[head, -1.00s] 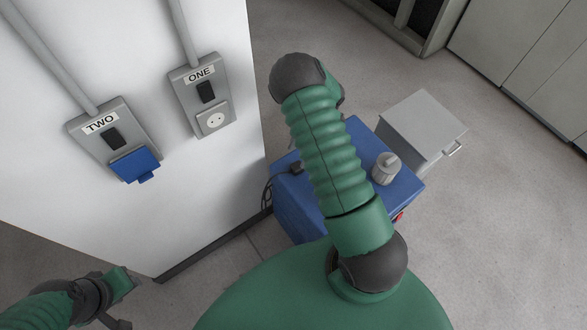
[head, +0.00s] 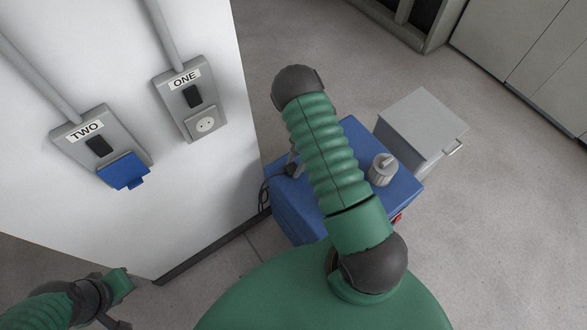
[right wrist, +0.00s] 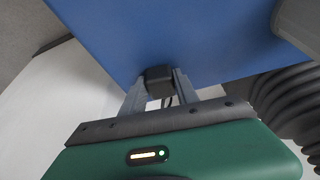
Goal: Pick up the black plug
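The black plug (right wrist: 159,79) shows in the right wrist view at the edge of the blue box top, its dark cable hanging below. My right gripper (right wrist: 160,84) has one grey finger on each side of the plug. Any gap is too small to tell whether the fingers press on it. In the head view my right gripper (head: 292,162) is a small grey shape beside my green arm at the box's left edge. The plug is hard to make out there. My left gripper (head: 123,303) is at the lower left, its fingers apart and empty.
The blue box (head: 296,208) stands beside the white wall (head: 205,205), with a grey knob (head: 382,170) on top. A grey box (head: 421,124) stands behind it. Socket panels ONE (head: 190,98) and TWO (head: 101,146) are on the wall. Floor to the right is clear.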

